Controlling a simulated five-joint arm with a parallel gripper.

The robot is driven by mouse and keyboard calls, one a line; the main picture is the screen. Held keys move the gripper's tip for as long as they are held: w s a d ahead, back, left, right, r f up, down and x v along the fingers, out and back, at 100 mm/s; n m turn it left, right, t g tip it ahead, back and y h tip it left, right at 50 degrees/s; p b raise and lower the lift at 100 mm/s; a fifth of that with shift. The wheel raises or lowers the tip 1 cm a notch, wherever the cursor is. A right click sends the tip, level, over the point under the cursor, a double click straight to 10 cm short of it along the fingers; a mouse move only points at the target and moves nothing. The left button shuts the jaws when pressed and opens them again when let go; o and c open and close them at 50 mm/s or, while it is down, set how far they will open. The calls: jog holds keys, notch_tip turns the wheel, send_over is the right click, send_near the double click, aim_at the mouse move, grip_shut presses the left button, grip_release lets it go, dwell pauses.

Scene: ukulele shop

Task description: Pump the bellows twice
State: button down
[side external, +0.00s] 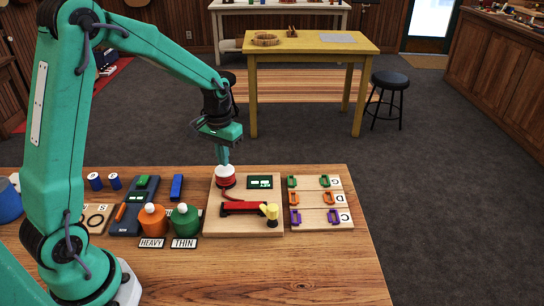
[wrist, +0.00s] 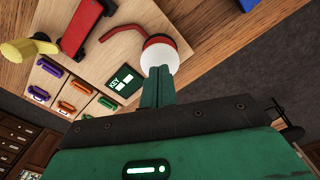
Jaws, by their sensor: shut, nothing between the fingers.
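The bellows (side external: 226,180) is a small red round body with a white domed top, standing upright on a pale wooden board (side external: 260,230). In the wrist view its white top (wrist: 158,53) shows just beyond my fingertips. My gripper (side external: 223,161) points down directly over the bellows, with its fingers together and nothing between them. The fingertips are at or very close to the white top; I cannot tell if they press on it.
A green display (side external: 260,182) sits on the same board. To its right is a panel with colored clips (side external: 325,197). To its left stand an orange bottle (side external: 152,220) and a green bottle (side external: 185,219), with labels in front. The table's front right is bare.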

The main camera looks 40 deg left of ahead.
aim_at(224, 169)
jog(key=shift+f, duration=1.75)
jog(key=shift+r, duration=0.15)
dwell(0.4)
jog(key=shift+r, duration=3.65)
jog(key=shift+s+d+r, duration=0.15)
jog(key=shift+r, duration=0.15)
jog(key=s+d+r+m+t, duration=0.1)
jog(key=s+d+r, duration=0.3)
jog(key=s, duration=0.5)
jog(key=s+d+r+m+t, duration=0.2)
jog(key=s+d+r+t, duration=0.2)
jog(key=s+r, duration=0.3)
jog(key=shift+s+t, duration=0.3)
jog(key=shift+s, duration=1.3)
